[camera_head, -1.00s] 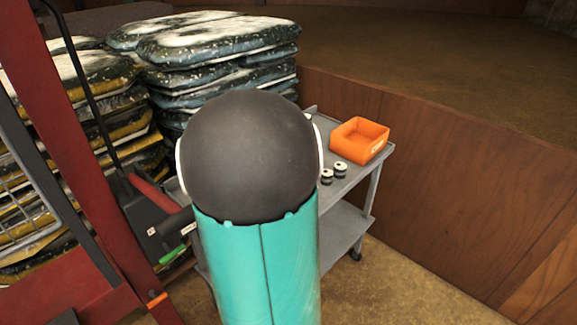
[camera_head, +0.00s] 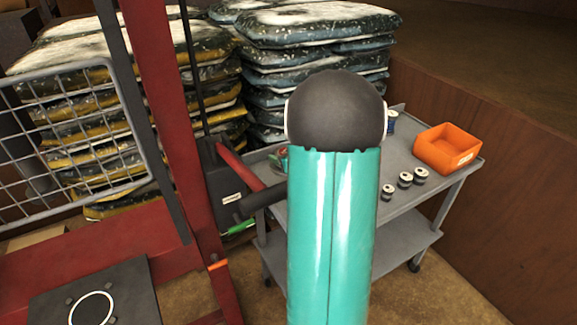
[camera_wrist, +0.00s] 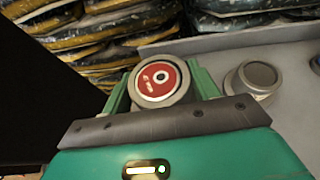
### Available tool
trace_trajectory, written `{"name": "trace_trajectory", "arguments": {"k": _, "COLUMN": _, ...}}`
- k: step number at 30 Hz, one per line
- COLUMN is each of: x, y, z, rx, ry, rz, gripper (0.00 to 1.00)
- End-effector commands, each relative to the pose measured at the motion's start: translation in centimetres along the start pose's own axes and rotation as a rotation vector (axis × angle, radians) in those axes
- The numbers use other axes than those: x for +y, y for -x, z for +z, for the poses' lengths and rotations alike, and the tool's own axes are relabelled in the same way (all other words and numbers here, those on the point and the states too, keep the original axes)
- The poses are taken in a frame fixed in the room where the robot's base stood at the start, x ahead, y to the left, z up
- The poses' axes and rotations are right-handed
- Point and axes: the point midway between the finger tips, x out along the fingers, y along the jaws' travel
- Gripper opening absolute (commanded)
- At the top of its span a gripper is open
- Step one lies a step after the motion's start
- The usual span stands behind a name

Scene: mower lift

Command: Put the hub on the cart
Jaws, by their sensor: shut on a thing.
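In the wrist view my gripper (camera_wrist: 162,88) is shut on the hub (camera_wrist: 158,78), a round piece with a red face and a grey rim, held between green fingers. The cart (camera_head: 408,228) is grey with two shelves and stands right of centre in the head view. Its grey top (camera_wrist: 235,40) fills the right of the wrist view, beside the held hub. I cannot tell whether the hub touches it. In the head view my teal arm covers part of the cart, and the held hub cannot be made out surely.
Another round grey piece (camera_wrist: 257,76) is right of my gripper. The red lift frame (camera_head: 165,110) stands left. Stacked bags (camera_head: 315,50) are behind.

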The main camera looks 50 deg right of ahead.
Motion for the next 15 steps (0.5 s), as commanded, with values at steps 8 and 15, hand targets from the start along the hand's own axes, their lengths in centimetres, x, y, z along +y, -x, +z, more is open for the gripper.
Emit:
{"name": "trace_trajectory", "arguments": {"k": 8, "x": -2.5, "y": -4.2, "z": -2.2, "rx": -0.002, "ry": -0.001, "rz": -0.002, "gripper": 0.08}}
{"name": "trace_trajectory", "arguments": {"k": 15, "x": -3.5, "y": -6.1, "z": -3.4, "rx": -0.005, "ry": 0.001, "rz": -0.002, "gripper": 0.08}}
